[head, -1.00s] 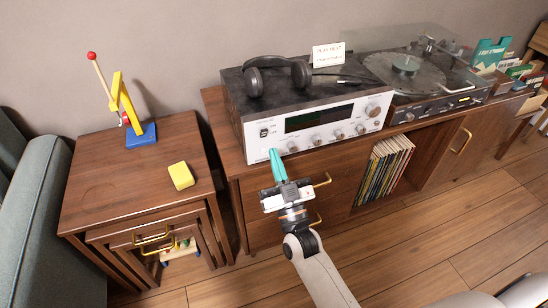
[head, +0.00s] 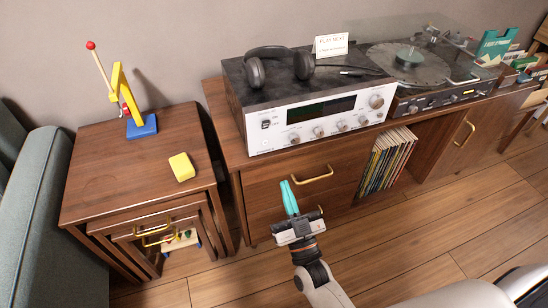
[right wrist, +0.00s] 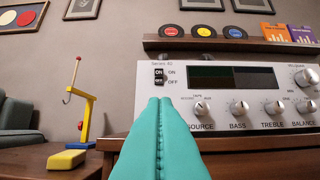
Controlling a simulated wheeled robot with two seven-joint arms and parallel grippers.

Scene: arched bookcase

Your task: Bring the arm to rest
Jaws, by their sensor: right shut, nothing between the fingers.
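My right gripper (head: 289,198) is shut and empty. Its teal fingers point up and away, in front of the wooden cabinet's (head: 258,196) drawers, below the silver receiver (head: 318,124). In the right wrist view the closed teal fingers (right wrist: 160,135) stand in the middle, in front of the receiver's left part (right wrist: 222,95), apart from it as far as I can tell. The ON/OFF switch (right wrist: 159,76) shows just above the fingertips, with ON the upper label. My left gripper is not in view.
A nesting table (head: 110,180) at the left bears a yellow block (head: 182,167) and a yellow-blue hook stand (head: 141,125). Headphones (head: 255,70) lie on the receiver. A record player (head: 410,70) stands to its right. Gold drawer handles (head: 313,174) stick out near my gripper. The floor in front is clear.

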